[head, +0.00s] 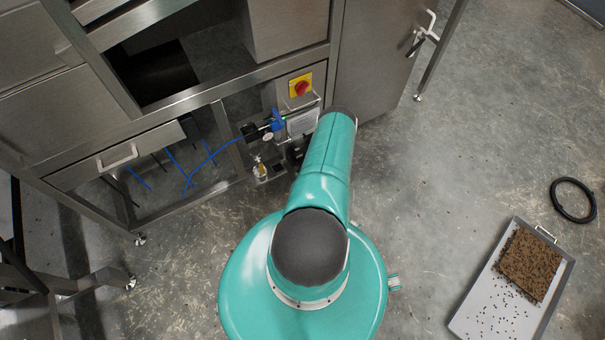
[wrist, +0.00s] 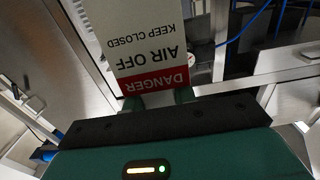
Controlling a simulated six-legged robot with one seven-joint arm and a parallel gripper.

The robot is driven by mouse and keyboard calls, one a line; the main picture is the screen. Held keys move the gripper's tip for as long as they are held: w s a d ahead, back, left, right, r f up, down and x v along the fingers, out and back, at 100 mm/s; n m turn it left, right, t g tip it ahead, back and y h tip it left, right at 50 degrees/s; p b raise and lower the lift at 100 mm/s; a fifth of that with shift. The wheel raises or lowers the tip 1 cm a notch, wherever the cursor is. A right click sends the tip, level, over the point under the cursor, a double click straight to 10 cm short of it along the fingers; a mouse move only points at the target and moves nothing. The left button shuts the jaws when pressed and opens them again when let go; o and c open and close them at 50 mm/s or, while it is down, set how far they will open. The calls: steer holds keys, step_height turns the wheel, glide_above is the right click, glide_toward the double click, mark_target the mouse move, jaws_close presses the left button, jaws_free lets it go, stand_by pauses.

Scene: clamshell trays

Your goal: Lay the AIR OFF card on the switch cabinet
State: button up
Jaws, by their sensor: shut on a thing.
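The AIR OFF card (wrist: 150,45) is white with a red DANGER band and reads upside down in the wrist view. My gripper (wrist: 160,98) is shut on its red-banded edge, and the card extends away from the fingers. In the head view my teal arm reaches toward the machine and mostly hides the gripper. A red rotary switch on a yellow plate (head: 301,86) sits on a grey steel face, probably the switch cabinet (head: 282,88), just beyond the arm's end. No contact between card and cabinet can be made out.
A blue valve (head: 277,121), a gauge and blue air hoses (head: 205,160) sit left of the arm's end. Steel framing and a drawer (head: 120,156) fill the left.

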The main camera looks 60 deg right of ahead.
steer(key=shift+r, duration=0.35)
steer(key=shift+r, duration=0.35)
steer(key=shift+r, duration=1)
steer(key=v, duration=1)
stand_by(2.0)
stand_by(0.5)
